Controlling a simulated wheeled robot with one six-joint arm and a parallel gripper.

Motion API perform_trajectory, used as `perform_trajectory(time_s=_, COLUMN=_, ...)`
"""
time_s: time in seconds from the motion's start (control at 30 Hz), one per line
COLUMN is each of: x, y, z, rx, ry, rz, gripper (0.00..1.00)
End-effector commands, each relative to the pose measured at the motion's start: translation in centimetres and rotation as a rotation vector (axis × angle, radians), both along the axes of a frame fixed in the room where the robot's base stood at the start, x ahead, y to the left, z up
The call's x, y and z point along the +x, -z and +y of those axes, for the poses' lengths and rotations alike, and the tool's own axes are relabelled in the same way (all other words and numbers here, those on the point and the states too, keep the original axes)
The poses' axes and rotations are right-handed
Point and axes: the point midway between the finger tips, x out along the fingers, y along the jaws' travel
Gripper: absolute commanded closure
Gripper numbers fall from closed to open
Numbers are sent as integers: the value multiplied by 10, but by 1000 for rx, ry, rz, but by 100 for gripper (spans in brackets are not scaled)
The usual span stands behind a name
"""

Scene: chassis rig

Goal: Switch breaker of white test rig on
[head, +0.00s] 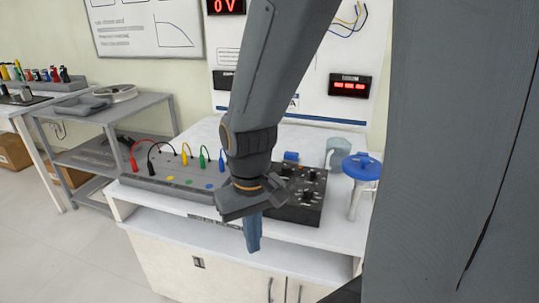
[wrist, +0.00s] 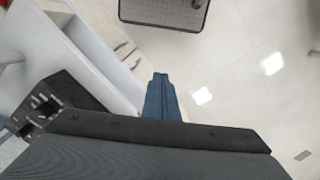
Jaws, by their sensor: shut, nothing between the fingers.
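The white test rig (head: 345,236) is a white bench with an upright white back panel (head: 345,50). The panel carries a red "0 V" display (head: 226,6) and a second red display (head: 349,86). I cannot make out the breaker; my arm covers part of the panel and bench. My gripper (head: 252,246) is shut and empty, pointing down in front of the bench's front edge. In the wrist view its blue fingers (wrist: 160,88) are together over the floor, with what looks like the bench's white side (wrist: 75,40) at left.
A grey terminal strip (head: 165,183) with coloured leads and a black knob box (head: 300,205) lie on the bench. A blue-topped stand (head: 362,168) is at its right. A grey shelf cart (head: 75,120) stands at left. The floor (head: 60,260) at front left is clear.

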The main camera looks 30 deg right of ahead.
Motion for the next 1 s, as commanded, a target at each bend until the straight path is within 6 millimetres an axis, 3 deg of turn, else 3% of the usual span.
perform_trajectory(time_s=0.57, x=2, y=-1, z=-3, rx=-16, ry=-48, rz=0, gripper=100)
perform_trajectory(time_s=0.77, x=22, y=-10, z=-27, rx=-135, ry=-391, rz=6, gripper=100)
perform_trajectory(time_s=1.0, x=75, y=-28, z=-61, rx=-353, ry=-1043, rz=59, gripper=100)
